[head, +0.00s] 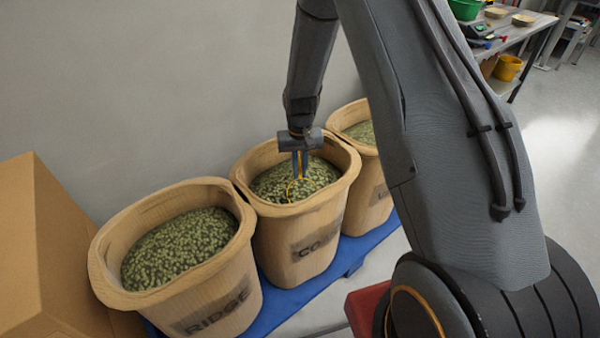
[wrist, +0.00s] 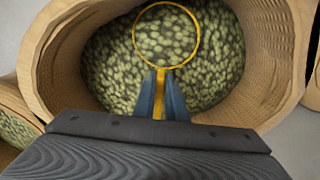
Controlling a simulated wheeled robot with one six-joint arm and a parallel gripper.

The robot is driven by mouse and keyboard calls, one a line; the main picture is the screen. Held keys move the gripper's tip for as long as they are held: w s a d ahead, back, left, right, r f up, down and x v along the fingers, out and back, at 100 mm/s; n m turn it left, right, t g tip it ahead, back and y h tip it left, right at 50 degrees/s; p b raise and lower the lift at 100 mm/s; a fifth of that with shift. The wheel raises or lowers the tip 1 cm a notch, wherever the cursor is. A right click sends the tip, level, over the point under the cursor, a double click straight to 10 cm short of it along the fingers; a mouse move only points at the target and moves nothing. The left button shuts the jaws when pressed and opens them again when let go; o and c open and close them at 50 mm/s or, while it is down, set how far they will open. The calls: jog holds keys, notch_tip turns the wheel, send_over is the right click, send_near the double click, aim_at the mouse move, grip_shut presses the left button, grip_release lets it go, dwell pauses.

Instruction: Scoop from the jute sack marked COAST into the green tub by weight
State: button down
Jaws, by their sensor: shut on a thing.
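The jute sack marked COAST (head: 310,238) stands in the middle of the row, its label partly readable, filled with green beans (head: 268,186). My gripper (head: 299,165) is over its open mouth, pointing down. In the wrist view my gripper (wrist: 161,100) is shut on the handle of a yellow scoop (wrist: 160,68). The scoop's round yellow rim shows against the beans, with beans visible inside the ring; I cannot tell whether it is in the beans or just above them. The green tub (head: 465,9) is on the bench at the top right, cut by the frame edge.
A sack marked RIDGE (head: 222,311) stands to the left, another sack (head: 371,198) to the right, on a blue pallet (head: 312,285). A cardboard box (head: 50,255) is at far left. The bench (head: 535,27) also carries a scale-like device (head: 480,32) and shallow bowls; a yellow bucket (head: 508,68) sits below.

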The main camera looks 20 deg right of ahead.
jog(key=w+r+g+p, duration=0.1)
jog(key=w+r+g, duration=0.3)
jog(key=r, duration=1)
jog(key=shift+w+d+r+y, duration=0.15)
jog(key=shift+w+d+y, duration=0.2)
jog(key=shift+w, duration=0.25)
dwell(0.7)
dwell(1.2)
